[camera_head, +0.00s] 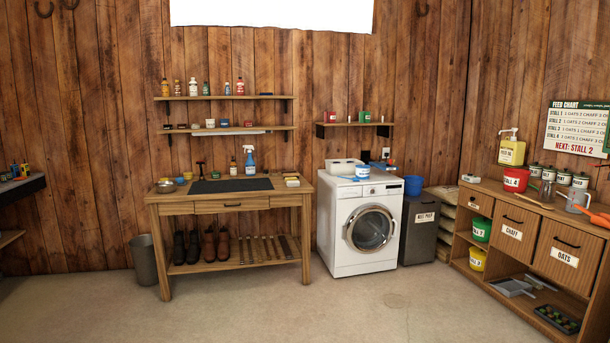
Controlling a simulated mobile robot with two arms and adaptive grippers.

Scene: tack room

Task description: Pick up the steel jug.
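Neither of my grippers shows in the head view.
The counter also holds a red Stall 4 bucket (515,180), a yellow pump container (511,150) and several lidded tins (563,177). A washing machine (340,240) and workbench (180,197) stand along the back wall. The concrete floor (350,310) in front is clear.

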